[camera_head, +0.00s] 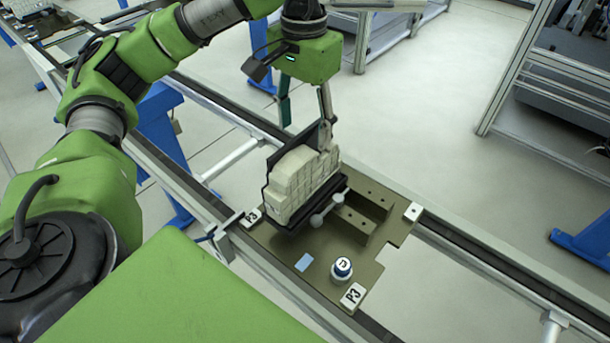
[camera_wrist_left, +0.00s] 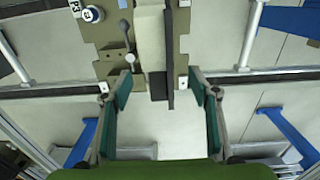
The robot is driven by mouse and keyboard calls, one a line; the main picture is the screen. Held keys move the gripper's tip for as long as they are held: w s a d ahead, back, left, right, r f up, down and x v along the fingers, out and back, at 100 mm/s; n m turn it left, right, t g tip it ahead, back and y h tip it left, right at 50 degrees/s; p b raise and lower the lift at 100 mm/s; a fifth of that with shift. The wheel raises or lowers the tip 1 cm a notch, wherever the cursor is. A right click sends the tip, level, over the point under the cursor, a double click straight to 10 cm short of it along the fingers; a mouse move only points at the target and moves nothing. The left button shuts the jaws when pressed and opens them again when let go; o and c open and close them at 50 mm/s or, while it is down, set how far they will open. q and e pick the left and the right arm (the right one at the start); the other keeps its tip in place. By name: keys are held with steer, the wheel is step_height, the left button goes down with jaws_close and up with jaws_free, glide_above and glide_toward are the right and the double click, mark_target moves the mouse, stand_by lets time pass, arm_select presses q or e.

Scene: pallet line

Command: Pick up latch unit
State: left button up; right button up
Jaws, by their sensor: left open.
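The latch unit (camera_head: 300,185), a pale blocky part with a dark plate along its back and base, sits on the brown pallet plate (camera_head: 285,258). It also shows in the left wrist view (camera_wrist_left: 150,40), seen from above as a pale strip beside a dark one. My left gripper (camera_head: 306,115) is open and empty above the far end of the latch unit. In the left wrist view its two green-padded fingers (camera_wrist_left: 160,80) stand apart, with the end of the dark plate between them. I cannot tell whether a finger touches the unit. My right gripper is out of view.
A lever with round knobs (camera_head: 328,207) lies along the unit's front. A blue-topped round knob (camera_head: 342,268) and P3 labels (camera_head: 353,296) are on the plate. The plate rests across conveyor rails (camera_head: 490,268). Open floor (camera_head: 430,120) lies behind.

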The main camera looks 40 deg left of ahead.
mark_target(304, 149)
arm_select(q)
step_height(304, 149, down, 3)
steer(key=shift+r+p, duration=0.15)
steer(key=shift+p, duration=0.25)
steer(key=shift+s+f, duration=0.1)
steer(key=shift+f, duration=0.1)
steer(key=f+p, duration=0.1)
steer(key=f, duration=0.1)
steer(key=f+p, duration=0.1)
steer(key=f, duration=0.1)
steer(key=shift+s+d+f+p, duration=0.15)
steer(key=shift+s+d+p, duration=0.05)
steer(key=shift+p, duration=0.2)
steer(key=shift+f, duration=0.3)
jaws_close()
